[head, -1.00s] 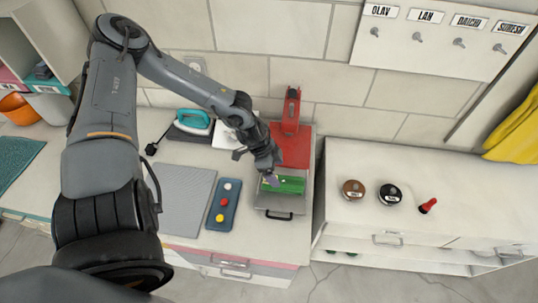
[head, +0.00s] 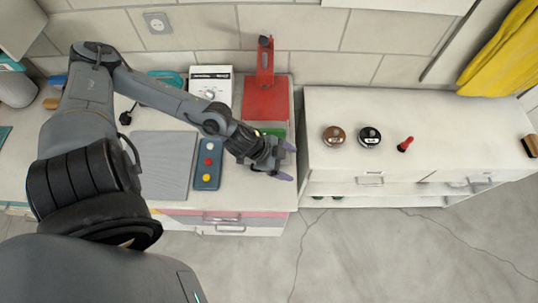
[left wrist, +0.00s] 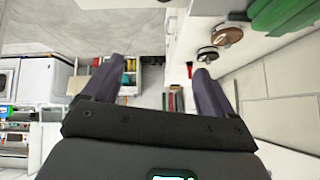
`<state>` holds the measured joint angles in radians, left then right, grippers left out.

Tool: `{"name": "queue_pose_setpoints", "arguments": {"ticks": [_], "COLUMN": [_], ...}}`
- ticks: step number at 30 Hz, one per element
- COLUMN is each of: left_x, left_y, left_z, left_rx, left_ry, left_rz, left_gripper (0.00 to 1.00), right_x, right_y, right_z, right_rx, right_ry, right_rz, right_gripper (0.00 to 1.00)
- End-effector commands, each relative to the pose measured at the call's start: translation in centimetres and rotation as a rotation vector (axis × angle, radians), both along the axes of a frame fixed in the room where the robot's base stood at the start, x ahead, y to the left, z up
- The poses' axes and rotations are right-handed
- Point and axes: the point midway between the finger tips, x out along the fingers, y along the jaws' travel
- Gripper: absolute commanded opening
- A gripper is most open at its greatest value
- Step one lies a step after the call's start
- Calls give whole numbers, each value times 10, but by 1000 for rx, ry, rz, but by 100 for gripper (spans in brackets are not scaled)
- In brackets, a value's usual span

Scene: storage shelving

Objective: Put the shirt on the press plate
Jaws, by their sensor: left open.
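A green piece of cloth (head: 274,132), which I take to be the shirt, lies in front of the red press (head: 266,98), partly hidden by my left arm. Its green edge also shows at the top right of the left wrist view (left wrist: 288,12). My left gripper (head: 288,161) is just in front of the cloth and to its right, by the counter's right edge. Its fingers are spread with nothing between them, as the left wrist view (left wrist: 160,70) shows. The grey plate under the cloth is hidden behind the gripper. My right gripper is not in view.
A grey mat (head: 162,163) and a blue strip with coloured buttons (head: 207,163) lie left of the gripper. A white box with a dial (head: 211,84) stands behind. On the right cabinet are two round tins (head: 334,137) and a red-topped item (head: 405,144).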

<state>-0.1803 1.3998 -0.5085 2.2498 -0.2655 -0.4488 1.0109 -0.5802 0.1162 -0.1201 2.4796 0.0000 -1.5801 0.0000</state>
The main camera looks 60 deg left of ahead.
Motion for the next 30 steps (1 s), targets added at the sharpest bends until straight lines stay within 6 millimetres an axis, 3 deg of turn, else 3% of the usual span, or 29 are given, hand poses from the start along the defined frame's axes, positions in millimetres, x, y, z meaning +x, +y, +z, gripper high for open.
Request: {"name": "queue_pose_setpoints", "arguments": {"ticks": [1,3,9,14,24,30], "left_x": [1,3,-2,-23,-86,-102], "left_y": [-23,-42,-72,-74,-72,-73], "left_z": [-1,1,7,5,-7,-9], "left_rx": [-22,-20,11,48,69,66], "left_ry": [-29,-66,-73,33,345,423], "left_rz": [22,63,225,366,510,521], "left_gripper": [86,86,86,86,86,86], "right_x": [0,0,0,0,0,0], "right_y": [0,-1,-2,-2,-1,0], "right_z": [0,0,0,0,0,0], "right_rx": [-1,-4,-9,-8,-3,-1], "right_ry": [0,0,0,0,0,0], "right_rz": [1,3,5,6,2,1], "right_gripper": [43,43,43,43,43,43]}}
